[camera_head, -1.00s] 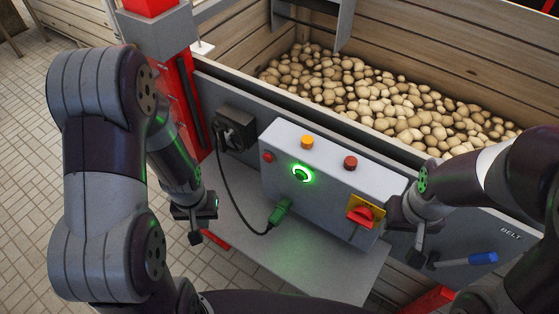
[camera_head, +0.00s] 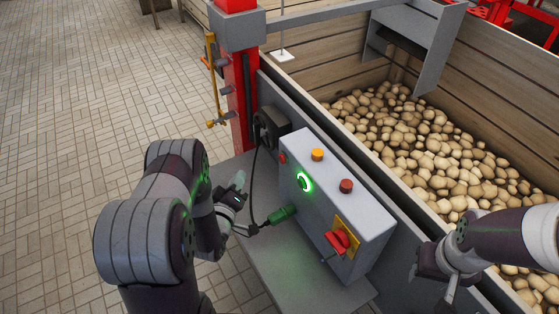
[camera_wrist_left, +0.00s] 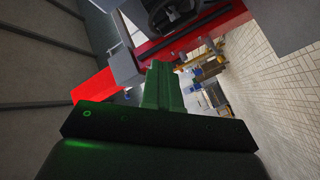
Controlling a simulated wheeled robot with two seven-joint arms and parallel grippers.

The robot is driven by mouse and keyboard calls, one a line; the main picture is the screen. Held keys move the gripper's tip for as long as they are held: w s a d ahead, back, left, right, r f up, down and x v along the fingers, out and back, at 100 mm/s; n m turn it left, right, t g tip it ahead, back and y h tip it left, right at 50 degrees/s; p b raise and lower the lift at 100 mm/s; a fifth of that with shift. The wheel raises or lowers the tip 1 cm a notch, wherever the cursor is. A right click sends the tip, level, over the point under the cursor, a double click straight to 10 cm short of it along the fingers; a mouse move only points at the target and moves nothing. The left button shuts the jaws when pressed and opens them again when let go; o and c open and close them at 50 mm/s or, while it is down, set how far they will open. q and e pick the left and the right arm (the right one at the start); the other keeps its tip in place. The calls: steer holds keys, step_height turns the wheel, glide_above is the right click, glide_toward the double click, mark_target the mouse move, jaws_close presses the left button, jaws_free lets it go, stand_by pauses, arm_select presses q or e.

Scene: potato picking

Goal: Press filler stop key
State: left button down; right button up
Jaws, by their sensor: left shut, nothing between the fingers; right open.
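The grey control box (camera_head: 340,190) has a green-lit ring button (camera_head: 304,182), an orange button (camera_head: 317,154), a red button (camera_head: 346,186) on its top face and a smaller red button (camera_head: 283,157) near its left edge. No readable label shows which is the filler stop key. My left gripper (camera_head: 239,181) is left of the box, apart from the buttons. Its fingers show together and empty, tinted green, in the left wrist view (camera_wrist_left: 162,85). My right gripper (camera_head: 432,283) is open and empty, right of the box.
A red rotary switch (camera_head: 338,241) on a yellow plate is at the box's near end. A green plug (camera_head: 283,214) with a black cable sticks out of its left side. A red post (camera_head: 240,100) stands behind. A wooden crate of potatoes (camera_head: 430,150) lies right.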

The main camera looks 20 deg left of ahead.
mark_target(282, 159)
arm_select(q)
steer(key=w+d+b, duration=0.1)
steer(key=w+d, duration=0.5)
steer(key=shift+w+d, duration=0.15)
steer(key=shift+w, duration=0.2)
arm_select(e)
steer(key=shift+d+f, duration=0.2)
steer(key=shift+f, duration=0.6)
arm_select(q)
steer(key=shift+w+d+b, duration=0.1)
steer(key=shift+b, duration=0.25)
arm_select(e)
steer(key=shift+f, duration=0.1)
stand_by(0.9)
arm_select(q)
steer(key=shift+w+d, duration=0.2)
steer(key=shift+w+d, duration=0.25)
steer(key=shift+w, duration=0.1)
arm_select(e)
steer(key=shift+f, duration=0.25)
stand_by(0.4)
stand_by(0.4)
arm_select(q)
steer(key=shift+s+a, duration=0.55)
steer(key=shift+s, duration=0.1)
arm_select(e)
steer(key=shift+r, duration=0.15)
